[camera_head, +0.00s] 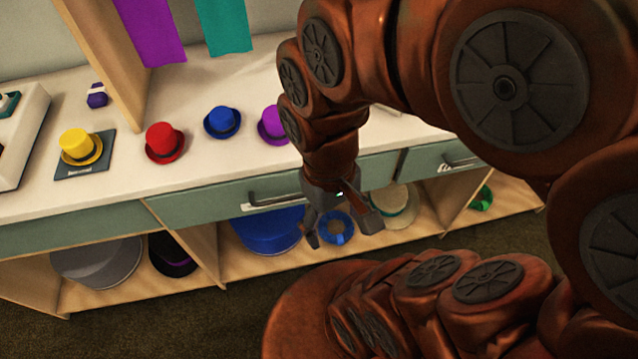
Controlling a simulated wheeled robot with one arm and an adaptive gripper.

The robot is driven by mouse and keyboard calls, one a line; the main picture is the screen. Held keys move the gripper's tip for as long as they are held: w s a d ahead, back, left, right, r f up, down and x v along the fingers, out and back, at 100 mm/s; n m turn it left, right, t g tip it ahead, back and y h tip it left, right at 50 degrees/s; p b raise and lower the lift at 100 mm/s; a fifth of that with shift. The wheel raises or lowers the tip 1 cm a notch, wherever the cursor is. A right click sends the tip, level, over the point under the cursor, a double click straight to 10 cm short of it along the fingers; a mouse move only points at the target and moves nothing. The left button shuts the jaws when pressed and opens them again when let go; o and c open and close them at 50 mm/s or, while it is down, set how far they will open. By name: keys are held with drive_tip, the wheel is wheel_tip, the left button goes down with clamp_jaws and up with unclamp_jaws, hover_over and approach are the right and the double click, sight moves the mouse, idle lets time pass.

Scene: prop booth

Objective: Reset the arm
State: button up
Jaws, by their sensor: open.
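My gripper (342,236) hangs at the end of my copper-coloured arm, pointing down in front of the counter's drawer fronts. Its two dark fingers are spread apart and nothing shows between them but the shelf items behind. The arm is bent over from the upper right and covers part of the counter and drawers. The gripper appears clear of the counter's front edge; its exact distance from the drawers cannot be told.
A yellow hat (80,145) sits on a dark mat (70,171) on the counter (215,180). Red (164,142), blue (221,121) and purple (273,124) hats stand to its right. Drawer handles (277,200) stick out. Larger hats, including a grey one (98,262), lie on the shelf below.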

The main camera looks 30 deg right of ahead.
wheel_tip(320, 180, up, 10)
drive_tip(key=p, duration=1)
drive_tip(key=shift+r, duration=0.2)
drive_tip(key=shift+w, duration=0.1)
